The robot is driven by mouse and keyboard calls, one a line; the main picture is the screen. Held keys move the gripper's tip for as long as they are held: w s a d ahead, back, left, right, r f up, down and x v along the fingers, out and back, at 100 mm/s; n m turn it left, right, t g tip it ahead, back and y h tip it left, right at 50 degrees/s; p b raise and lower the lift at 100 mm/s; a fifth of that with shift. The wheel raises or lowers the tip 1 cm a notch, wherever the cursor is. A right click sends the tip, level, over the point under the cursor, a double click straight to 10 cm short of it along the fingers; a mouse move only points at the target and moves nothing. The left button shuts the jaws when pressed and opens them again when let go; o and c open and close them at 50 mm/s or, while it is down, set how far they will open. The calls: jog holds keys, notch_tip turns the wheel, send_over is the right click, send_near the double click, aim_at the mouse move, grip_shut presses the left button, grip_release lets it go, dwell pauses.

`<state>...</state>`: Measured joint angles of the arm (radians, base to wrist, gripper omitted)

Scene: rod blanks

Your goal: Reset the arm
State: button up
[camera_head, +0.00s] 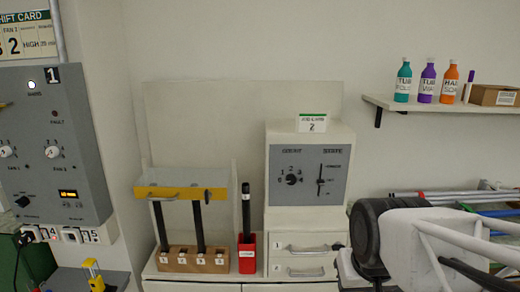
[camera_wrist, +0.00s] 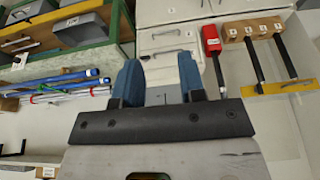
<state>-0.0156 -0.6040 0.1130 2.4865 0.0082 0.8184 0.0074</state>
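My arm (camera_head: 425,240) reaches in from the right in the head view, with a black joint near the drawers. My gripper's fingertips cannot be made out there. In the wrist view my gripper (camera_wrist: 160,76) has two blue fingers standing apart with nothing between them, so it is open and empty. It is clear of the rods and the drawers beyond. Two black rods (camera_head: 198,222) stand in a numbered wooden block (camera_head: 186,259), and another dark rod (camera_head: 246,207) stands in a red holder (camera_head: 246,256). The holder also shows in the wrist view (camera_wrist: 211,40).
A yellow-fronted tray (camera_head: 181,193) sits above the block. A grey-faced dial box (camera_head: 308,172) with a job card stands on white drawers (camera_head: 302,270). Coloured tubes (camera_head: 440,194) lie at right, below a bottle shelf (camera_head: 430,104). A grey control panel (camera_head: 50,150) stands left.

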jog(key=shift+g, duration=0.6)
jog(key=s, duration=0.2)
jog(key=s+d, duration=0.1)
jog(key=s, duration=0.1)
jog(key=shift+s+f, duration=0.1)
jog(key=shift+f, duration=0.1)
dwell(0.5)
